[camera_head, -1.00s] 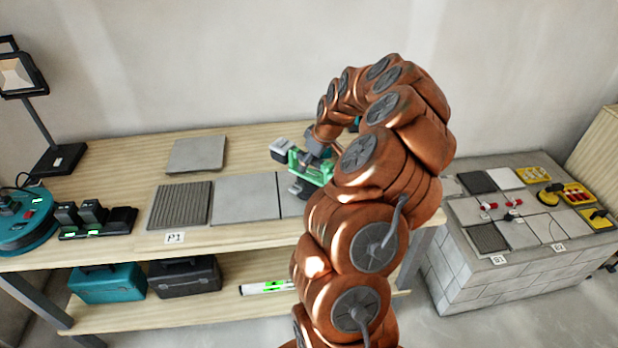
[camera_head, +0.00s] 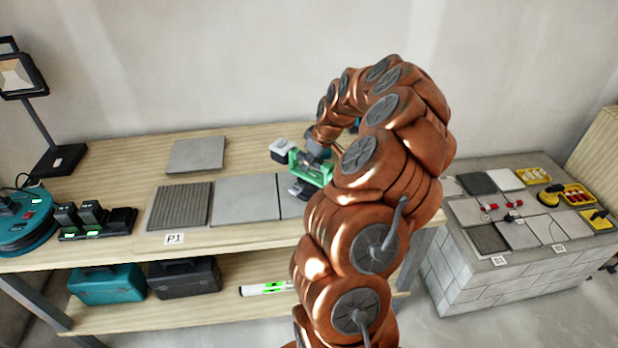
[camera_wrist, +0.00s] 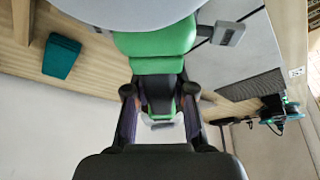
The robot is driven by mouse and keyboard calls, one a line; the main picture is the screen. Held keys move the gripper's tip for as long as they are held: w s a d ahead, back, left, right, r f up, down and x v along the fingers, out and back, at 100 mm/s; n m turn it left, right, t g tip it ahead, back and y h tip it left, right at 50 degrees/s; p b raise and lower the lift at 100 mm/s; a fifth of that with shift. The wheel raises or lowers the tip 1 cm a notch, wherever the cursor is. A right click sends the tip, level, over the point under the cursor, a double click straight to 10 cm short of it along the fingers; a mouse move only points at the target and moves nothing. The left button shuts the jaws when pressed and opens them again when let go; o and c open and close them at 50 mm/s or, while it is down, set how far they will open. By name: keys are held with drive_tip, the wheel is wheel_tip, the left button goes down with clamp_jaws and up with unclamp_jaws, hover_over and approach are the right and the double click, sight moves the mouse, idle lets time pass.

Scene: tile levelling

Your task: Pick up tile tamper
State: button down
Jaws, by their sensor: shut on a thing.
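The tile tamper (camera_head: 312,170) is a green and dark tool with a pale grey end. It is over the right part of the wooden bench, by the grey tiles, and my arm hides part of it. My gripper (camera_wrist: 160,90) is shut on its dark middle part. In the wrist view the tamper's green body (camera_wrist: 155,42) fills the top centre. I cannot tell in the head view whether the tamper touches the tile below it.
Grey tiles (camera_head: 246,198) and a ribbed tile (camera_head: 180,205) lie on the bench. A charger with batteries (camera_head: 97,219) and a lamp (camera_head: 62,158) stand at left. Toolboxes (camera_head: 107,284) sit on the lower shelf. A block stand (camera_head: 470,278) with tiles is at right.

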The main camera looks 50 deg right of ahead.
drive_tip(key=shift+r+p, duration=0.25)
drive_tip(key=shift+p, duration=0.2)
drive_tip(key=shift+r+p, duration=0.2)
drive_tip(key=shift+p, duration=0.15)
drive_tip(key=shift+w+b, duration=0.1)
drive_tip(key=shift+b, duration=0.35)
wheel_tip(320, 180, up, 3)
drive_tip(key=shift+d+f+b, duration=0.1)
drive_tip(key=shift+f+b, duration=0.05)
drive_tip(key=shift+b, duration=0.5)
drive_tip(key=shift+s+r, duration=0.2)
drive_tip(key=shift+r, duration=0.1)
drive_tip(key=shift+s+a+b, duration=0.25)
drive_tip(key=shift+s+b, duration=0.2)
drive_tip(key=shift+s, duration=0.55)
drive_tip(key=s+a+r+b, duration=0.15)
drive_tip(key=s+b, duration=0.35)
drive_tip(key=s, duration=0.8)
drive_tip(key=shift+s+r+p, duration=0.15)
drive_tip(key=shift+r+p, duration=0.15)
drive_tip(key=shift+r, duration=1.2)
drive_tip(key=shift+s+r+p, duration=0.15)
drive_tip(key=shift+r+p, duration=0.1)
drive_tip(key=shift+r, duration=1.2)
